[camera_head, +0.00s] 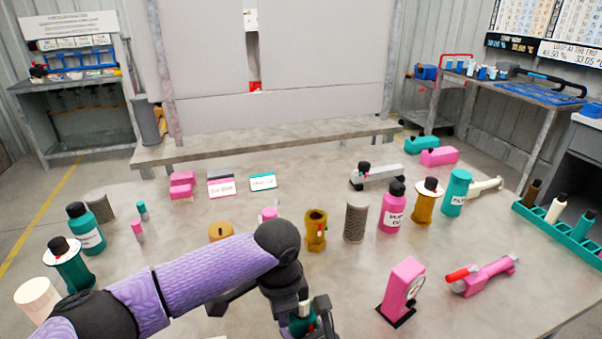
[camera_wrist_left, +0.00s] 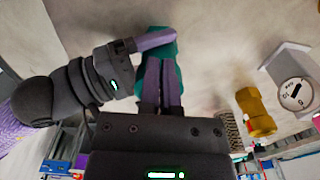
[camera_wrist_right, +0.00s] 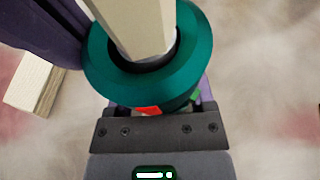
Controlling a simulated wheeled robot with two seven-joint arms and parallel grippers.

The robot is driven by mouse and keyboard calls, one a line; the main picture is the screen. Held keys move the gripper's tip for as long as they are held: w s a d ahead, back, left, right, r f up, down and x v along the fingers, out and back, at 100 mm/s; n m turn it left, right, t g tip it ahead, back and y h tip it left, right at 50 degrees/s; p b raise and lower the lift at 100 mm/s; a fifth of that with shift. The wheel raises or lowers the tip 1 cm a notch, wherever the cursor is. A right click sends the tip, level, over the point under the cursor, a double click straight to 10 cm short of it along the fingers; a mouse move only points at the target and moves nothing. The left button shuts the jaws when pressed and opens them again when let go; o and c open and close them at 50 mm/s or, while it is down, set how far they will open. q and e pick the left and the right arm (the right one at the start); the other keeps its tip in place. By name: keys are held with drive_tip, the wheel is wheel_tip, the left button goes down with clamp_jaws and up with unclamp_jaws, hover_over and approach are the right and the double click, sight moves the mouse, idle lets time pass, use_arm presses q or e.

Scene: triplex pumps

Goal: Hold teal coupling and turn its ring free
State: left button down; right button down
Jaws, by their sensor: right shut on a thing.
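The teal coupling shows in the right wrist view as a thick ring (camera_wrist_right: 150,70) close against my right gripper (camera_wrist_right: 160,105), with a red mark and a green mark on its near side. A pale beige bar (camera_wrist_right: 138,25) stands in the ring's opening. My right gripper is shut on the coupling; its fingertips are mostly hidden by it. In the left wrist view the purple fingers of my left gripper (camera_wrist_left: 161,75) lie close together in front of teal material (camera_wrist_left: 160,50); whether they clamp it is unclear. My left gripper (camera_head: 302,318) shows at the bottom of the head view.
A brass fitting (camera_head: 316,230), a mesh cylinder (camera_head: 355,223) and a pink bottle (camera_head: 392,210) stand behind. Teal bottles stand at the left. A teal rack (camera_head: 560,232) edges the right side.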

use_arm(q)
drive_tip(key=shift+w+d, duration=0.1)
drive_tip(key=shift+w, duration=0.2)
idle(0.4)
wheel_tip(320, 180, up, 6)
drive_tip(key=shift+a, duration=0.45)
drive_tip(key=shift+s, duration=0.15)
wheel_tip(320, 180, down, 6)
drive_tip(key=shift+s, duration=0.35)
